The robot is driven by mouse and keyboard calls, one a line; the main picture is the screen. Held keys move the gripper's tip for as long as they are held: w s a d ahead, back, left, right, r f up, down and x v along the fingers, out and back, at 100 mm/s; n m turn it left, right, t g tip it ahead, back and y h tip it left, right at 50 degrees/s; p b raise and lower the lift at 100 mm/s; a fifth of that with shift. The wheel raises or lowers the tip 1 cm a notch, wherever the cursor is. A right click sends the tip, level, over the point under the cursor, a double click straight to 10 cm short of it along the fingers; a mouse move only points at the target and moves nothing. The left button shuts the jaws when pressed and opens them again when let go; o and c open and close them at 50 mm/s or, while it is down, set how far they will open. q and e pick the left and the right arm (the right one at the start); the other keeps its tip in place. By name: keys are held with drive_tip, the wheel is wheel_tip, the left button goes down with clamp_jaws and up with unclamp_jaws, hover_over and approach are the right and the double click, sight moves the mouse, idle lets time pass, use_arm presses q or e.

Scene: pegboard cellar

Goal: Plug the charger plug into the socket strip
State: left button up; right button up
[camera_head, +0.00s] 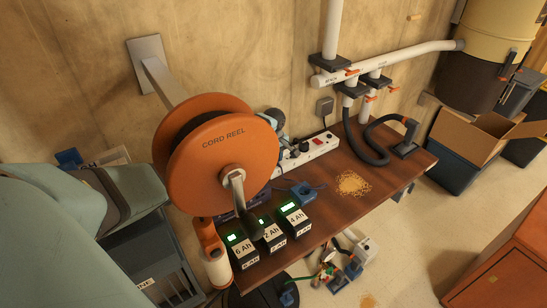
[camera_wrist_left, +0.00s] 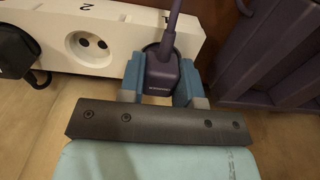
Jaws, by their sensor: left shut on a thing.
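The white socket strip (camera_head: 320,145) lies along the back of the workbench, against the wall. In the left wrist view the strip (camera_wrist_left: 117,50) shows an empty round two-hole socket (camera_wrist_left: 90,47) beside the mark 2. My left gripper (camera_wrist_left: 160,88) has its blue fingers shut on the dark purple charger plug (camera_wrist_left: 162,74), whose cord (camera_wrist_left: 174,22) runs up. The plug is at the strip, right of that socket; I cannot tell whether it touches or enters the strip. In the head view the reel hides much of my left arm and the plug. My right gripper is not in view.
A big orange cord reel (camera_head: 205,165) stands out from the wall in front of the strip. A black plug (camera_wrist_left: 14,52) sits at the strip's left. A purple slatted object (camera_wrist_left: 275,50) is close right. Battery packs (camera_head: 292,218), sawdust (camera_head: 352,184) and a black hose (camera_head: 362,145) are on the bench.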

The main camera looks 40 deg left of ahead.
use_arm(q)
drive_tip(key=shift+w+r+p, duration=0.1)
drive_tip(key=shift+p, duration=0.25)
idle(0.4)
drive_tip(key=o, duration=1.6)
wheel_tip(320, 180, up, 3)
drive_tip(key=p, duration=0.3)
drive_tip(key=shift+r, duration=2)
drive_tip(key=shift+f, duration=0.15)
